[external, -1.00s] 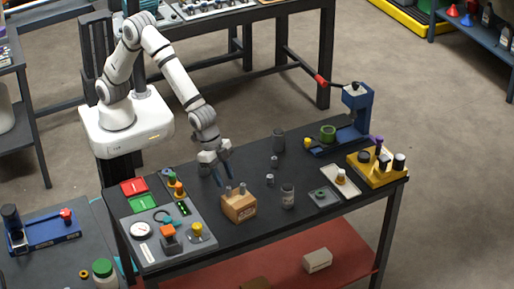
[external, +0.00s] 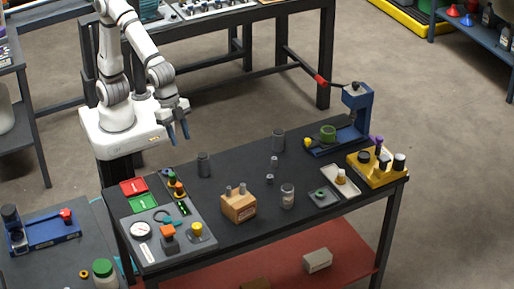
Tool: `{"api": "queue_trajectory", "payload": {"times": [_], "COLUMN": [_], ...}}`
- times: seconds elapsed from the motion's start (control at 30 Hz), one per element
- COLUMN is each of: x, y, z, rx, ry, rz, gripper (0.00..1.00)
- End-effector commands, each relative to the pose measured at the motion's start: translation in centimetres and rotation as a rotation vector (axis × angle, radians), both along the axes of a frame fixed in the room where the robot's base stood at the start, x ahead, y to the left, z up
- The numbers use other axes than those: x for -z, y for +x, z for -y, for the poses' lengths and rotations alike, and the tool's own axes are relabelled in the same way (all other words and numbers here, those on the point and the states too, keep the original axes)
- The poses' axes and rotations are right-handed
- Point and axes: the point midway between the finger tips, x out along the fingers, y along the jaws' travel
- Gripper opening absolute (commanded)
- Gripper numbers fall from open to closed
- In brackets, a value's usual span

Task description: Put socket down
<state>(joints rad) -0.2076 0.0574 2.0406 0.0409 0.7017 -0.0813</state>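My gripper (external: 180,135) is raised beyond the table's back-left edge, with its two blue fingers apart and nothing visible between them. Small grey metal cylinders that look like sockets stand upright on the dark table: one (external: 270,179) right of the wooden block, another (external: 274,161) just behind it. A larger dark grey cylinder (external: 204,164) stands upright at the back left, nearest my gripper but apart from it. A similar dark cylinder (external: 278,140) stands farther right. I cannot tell which of these the task calls the socket.
A wooden block (external: 238,207) with two metal pegs stands mid-table, with a glass jar (external: 287,196) to its right. A grey panel with trays (external: 190,250) fills the left end. A blue press (external: 355,115) and yellow holder (external: 378,172) stand at the right.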

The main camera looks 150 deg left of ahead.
Motion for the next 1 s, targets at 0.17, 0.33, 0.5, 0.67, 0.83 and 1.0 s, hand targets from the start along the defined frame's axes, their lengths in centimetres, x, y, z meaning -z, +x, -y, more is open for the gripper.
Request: {"api": "queue_trajectory", "payload": {"times": [0.17, 0.33, 0.5, 0.67, 0.83, 1.0], "x": [-1.6, -1.2, -0.3, 0.1, 0.1, 0.0], "y": [-8.7, -16.1, -20.4, -21.6, -21.6, -21.5], "z": [5.5, 8.6, 10.0, 10.3, 10.3, 10.3], "rx": [0.108, 0.198, 0.248, 0.264, 0.264, 0.263], "ry": [-0.010, -0.017, -0.024, -0.024, -0.024, -0.025], "rz": [-0.034, -0.068, -0.091, -0.098, -0.099, -0.098], "gripper": [0.36, 0.36, 0.36, 0.36, 0.36, 0.36]}}
